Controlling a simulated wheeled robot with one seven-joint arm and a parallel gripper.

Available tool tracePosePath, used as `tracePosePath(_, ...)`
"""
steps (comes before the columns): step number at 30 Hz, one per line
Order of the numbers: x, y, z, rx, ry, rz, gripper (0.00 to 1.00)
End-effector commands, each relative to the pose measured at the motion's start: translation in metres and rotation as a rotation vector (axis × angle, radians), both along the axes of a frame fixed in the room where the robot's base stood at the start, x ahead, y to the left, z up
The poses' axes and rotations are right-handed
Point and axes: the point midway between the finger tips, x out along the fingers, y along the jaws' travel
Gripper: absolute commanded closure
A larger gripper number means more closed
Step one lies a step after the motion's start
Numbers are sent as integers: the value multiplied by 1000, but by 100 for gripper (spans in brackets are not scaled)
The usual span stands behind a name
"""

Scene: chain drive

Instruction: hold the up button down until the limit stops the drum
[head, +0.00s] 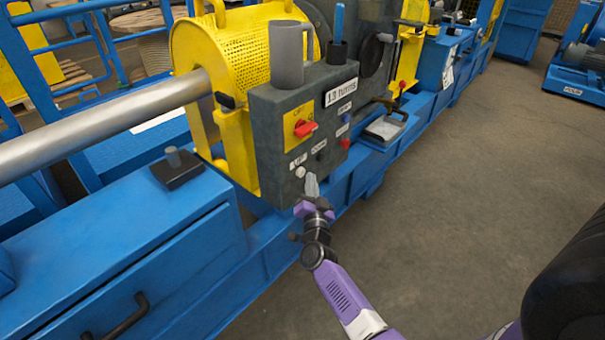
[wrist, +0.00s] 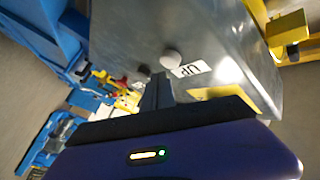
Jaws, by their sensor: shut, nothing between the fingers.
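The UP button (head: 300,171) is a small pale round knob low on the front of the grey control box (head: 270,150), beneath its UP label. In the wrist view the pale button (wrist: 172,57) stands beside the UP label (wrist: 192,69). A dark button (wrist: 144,69) is to its left. My gripper (head: 311,184) is shut and empty, its fingertips close to the box face just right of and below the UP button. In the wrist view the fingertips (wrist: 157,86) lie just below the button; I cannot tell whether they touch it. I cannot clearly identify the drum.
A red rotary switch (head: 305,129) on a yellow plate and a "13 TURNS" label (head: 341,92) are on the box. A yellow mesh guard (head: 235,50) is behind. Blue frame (head: 130,255) lies left; floor (head: 470,170) is clear right.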

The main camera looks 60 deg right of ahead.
Motion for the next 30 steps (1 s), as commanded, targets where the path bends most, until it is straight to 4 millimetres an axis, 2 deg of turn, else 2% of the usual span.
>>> tracePosePath(6, 7, -1, 1, 0, 0, 0, 100)
tracePosePath(30, 11, -3, 1, -1, 0, -1, 100)
